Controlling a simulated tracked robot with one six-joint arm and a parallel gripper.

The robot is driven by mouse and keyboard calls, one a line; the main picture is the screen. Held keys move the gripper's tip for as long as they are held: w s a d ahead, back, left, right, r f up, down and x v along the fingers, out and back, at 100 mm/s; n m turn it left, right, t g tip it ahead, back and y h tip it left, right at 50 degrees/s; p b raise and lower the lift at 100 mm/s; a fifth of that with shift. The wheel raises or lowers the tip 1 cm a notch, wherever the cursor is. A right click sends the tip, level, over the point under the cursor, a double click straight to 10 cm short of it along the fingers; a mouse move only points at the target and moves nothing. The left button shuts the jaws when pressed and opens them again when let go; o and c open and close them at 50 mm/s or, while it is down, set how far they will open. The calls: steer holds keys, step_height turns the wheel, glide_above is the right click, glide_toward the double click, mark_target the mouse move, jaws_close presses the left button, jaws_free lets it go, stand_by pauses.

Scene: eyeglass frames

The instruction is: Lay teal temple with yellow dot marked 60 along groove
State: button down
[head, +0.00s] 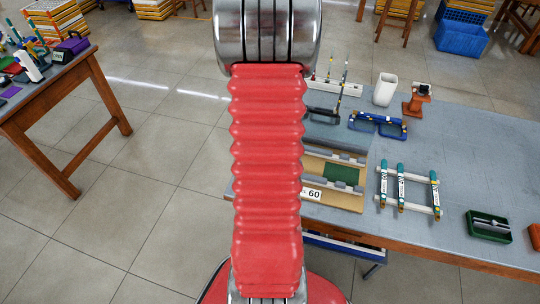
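Several teal temples rest across two pale rails (412,208) on the right part of the table. A left one (383,182), a middle one (401,185) and a right one (435,190) show white labels. Their numbers and any yellow dot are too small to read. A wooden fixture (348,200) with grey holders and a green pad (341,175) stands to their left, with a white "60" label (311,194) at its front. My red arm hides its left part. I cannot make out the groove clearly. My gripper is not in the picture.
A green tray (488,225) lies near the table's front right. The grey table (480,150) is clear between. Another table (60,95) is at left.

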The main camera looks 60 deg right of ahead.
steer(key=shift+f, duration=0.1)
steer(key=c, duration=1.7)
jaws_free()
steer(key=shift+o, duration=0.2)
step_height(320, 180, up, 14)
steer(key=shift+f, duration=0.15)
